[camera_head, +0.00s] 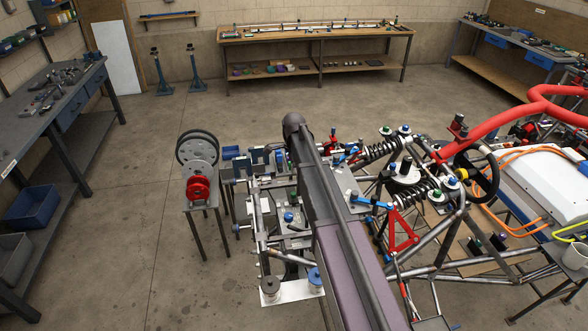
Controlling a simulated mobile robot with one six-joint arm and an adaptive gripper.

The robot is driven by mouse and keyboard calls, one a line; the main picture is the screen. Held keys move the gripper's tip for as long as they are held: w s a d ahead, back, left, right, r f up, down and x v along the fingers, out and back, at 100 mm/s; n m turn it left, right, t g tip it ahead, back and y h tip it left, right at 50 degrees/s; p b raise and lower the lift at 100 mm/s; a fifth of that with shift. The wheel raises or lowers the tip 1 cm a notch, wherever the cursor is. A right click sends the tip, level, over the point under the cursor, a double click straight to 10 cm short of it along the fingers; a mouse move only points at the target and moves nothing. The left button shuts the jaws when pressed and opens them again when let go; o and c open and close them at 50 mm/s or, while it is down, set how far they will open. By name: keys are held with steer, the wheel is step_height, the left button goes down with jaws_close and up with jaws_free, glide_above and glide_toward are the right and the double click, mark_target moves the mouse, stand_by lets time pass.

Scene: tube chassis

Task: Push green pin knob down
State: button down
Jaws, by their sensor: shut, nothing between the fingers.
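Several small knobs with coloured tops stand on the tube chassis (440,225). My arm runs from the bottom edge up to a dark rounded joint over the left part of the chassis. My gripper and its fingertips do not show; the arm hides what lies under it.
Blue-topped knobs (315,276) and red arms (402,232) crowd the chassis. A stand with dark discs and a red wheel (199,188) is to the left. Workbenches line the left (48,95), back (318,34) and right (520,42).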

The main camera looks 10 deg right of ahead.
mark_target(294, 194)
steer(key=shift+f+b, duration=5.1)
steer(key=shift+f, duration=0.3)
steer(key=shift+f, duration=0.1)
step_height(294, 194, down, 2)
steer(key=shift+b, duration=1.1)
steer(key=shift+s, duration=0.15)
steer(key=shift+r, duration=0.2)
steer(key=shift+r+p, duration=0.45)
steer(key=shift+p, duration=0.25)
step_height(294, 194, up, 13)
steer(key=p, duration=1.2)
steer(key=shift+p, duration=0.4)
